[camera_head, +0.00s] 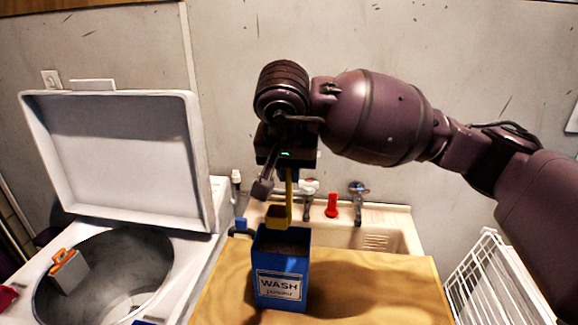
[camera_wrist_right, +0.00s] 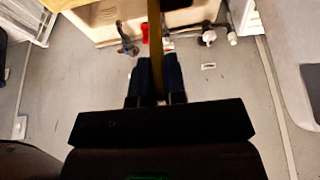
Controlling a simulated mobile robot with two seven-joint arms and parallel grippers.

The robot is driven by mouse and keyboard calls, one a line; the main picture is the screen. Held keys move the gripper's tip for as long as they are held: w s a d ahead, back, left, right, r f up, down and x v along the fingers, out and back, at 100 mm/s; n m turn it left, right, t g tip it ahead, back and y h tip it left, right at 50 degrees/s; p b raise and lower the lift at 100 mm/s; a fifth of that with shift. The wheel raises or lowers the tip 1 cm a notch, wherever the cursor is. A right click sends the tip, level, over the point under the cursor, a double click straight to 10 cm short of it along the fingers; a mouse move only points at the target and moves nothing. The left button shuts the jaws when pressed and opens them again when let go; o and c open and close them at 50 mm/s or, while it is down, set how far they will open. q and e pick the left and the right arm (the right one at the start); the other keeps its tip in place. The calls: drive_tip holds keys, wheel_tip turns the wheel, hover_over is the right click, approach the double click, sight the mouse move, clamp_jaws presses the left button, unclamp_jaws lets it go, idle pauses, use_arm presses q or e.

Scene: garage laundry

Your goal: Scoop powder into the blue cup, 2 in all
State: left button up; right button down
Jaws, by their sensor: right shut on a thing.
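My right gripper (camera_head: 279,184) is shut on the handle of a yellow scoop (camera_head: 277,216). The scoop hangs upright, its bowl just above the rear part of the open top of a blue box labelled WASH (camera_head: 281,287). Dark, grainy powder shows inside the box. I cannot tell whether the scoop bowl holds powder. In the right wrist view the yellow handle (camera_wrist_right: 155,45) runs up from between the dark fingers (camera_wrist_right: 154,80). I cannot make out the blue cup for certain; a small blue piece (camera_head: 148,322) shows at the bottom edge, mostly cut off. My left gripper is out of view.
The box stands on a wooden tabletop (camera_head: 385,285), clear to its right. An open washer (camera_head: 112,160) is at left, with an orange-and-grey piece (camera_head: 68,268) at its tub. A sink (camera_head: 385,232) with taps lies behind; a white wire rack (camera_head: 487,275) is at right.

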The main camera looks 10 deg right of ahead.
sight(289, 213)
drive_tip(key=shift+f+b, duration=0.6)
drive_tip(key=shift+f, duration=1.45)
wheel_tip(289, 213, down, 3)
drive_tip(key=b, duration=0.3)
drive_tip(key=shift+f, duration=0.2)
wheel_tip(289, 213, down, 3)
drive_tip(key=shift+r+b, duration=0.2)
drive_tip(key=shift+b, duration=0.85)
drive_tip(key=shift+f+b, duration=0.3)
drive_tip(key=shift+f, duration=0.05)
